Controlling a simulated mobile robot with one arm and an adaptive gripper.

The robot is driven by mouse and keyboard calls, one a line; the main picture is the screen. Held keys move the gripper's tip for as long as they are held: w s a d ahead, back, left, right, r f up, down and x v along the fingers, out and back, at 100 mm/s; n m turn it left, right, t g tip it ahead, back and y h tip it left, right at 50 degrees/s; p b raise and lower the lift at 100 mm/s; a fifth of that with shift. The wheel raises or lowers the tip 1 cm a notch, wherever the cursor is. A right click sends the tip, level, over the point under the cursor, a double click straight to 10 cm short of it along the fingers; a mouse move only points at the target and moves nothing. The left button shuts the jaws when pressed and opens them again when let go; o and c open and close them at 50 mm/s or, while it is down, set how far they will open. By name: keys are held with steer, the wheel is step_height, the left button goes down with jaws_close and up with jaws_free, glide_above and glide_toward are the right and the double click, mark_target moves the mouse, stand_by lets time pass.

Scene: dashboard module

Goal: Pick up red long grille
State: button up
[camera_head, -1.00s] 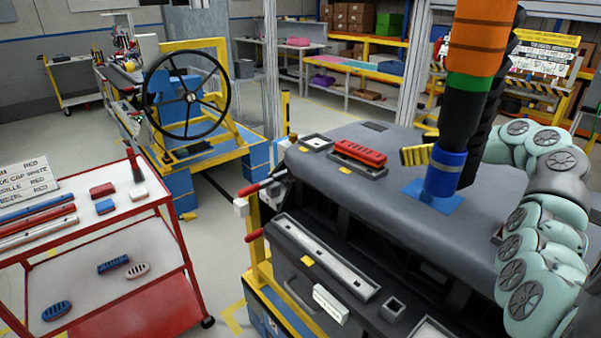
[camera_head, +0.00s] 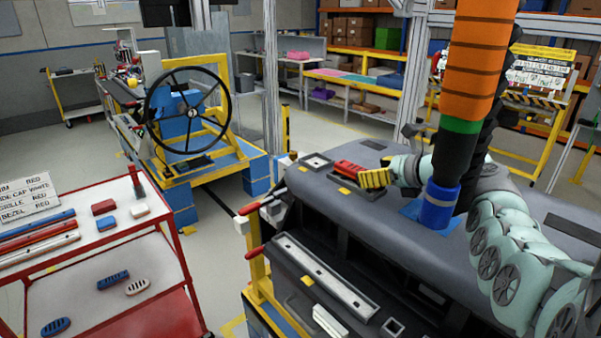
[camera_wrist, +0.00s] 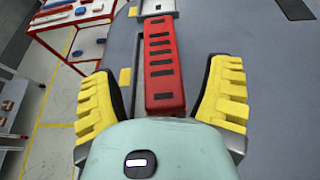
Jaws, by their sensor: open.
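The red long grille (camera_head: 347,167) lies on the grey dashboard (camera_head: 440,236), in a dark slot near its far left end. In the head view my gripper partly hides it. In the wrist view the grille (camera_wrist: 164,70) is a long red bar with dark slots, running away from me. My gripper (camera_head: 374,179) has yellow fingers and is at the right end of the grille. In the wrist view the open fingers (camera_wrist: 162,88) stand on either side of the grille's near end, with gaps on both sides. Contact with the dashboard cannot be told.
A red cart (camera_head: 88,243) at left holds long bars, small blocks and oval slotted pieces. A large hanging orange and black column (camera_head: 477,75) stands on the dashboard right of my gripper. A steering wheel rig (camera_head: 188,105) is behind. A grey frame post (camera_head: 270,75) rises behind the dashboard.

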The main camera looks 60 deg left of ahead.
mark_target(362, 170)
steer(key=x, duration=0.2)
steer(key=shift+s+a+f, duration=0.1)
steer(key=shift+a, duration=0.15)
steer(key=shift+b+x, duration=0.5)
steer(key=shift+x, duration=0.3)
steer(key=shift+o, duration=0.2)
jaws_close()
steer(key=shift+d, duration=0.1)
steer(key=shift+r, duration=0.2)
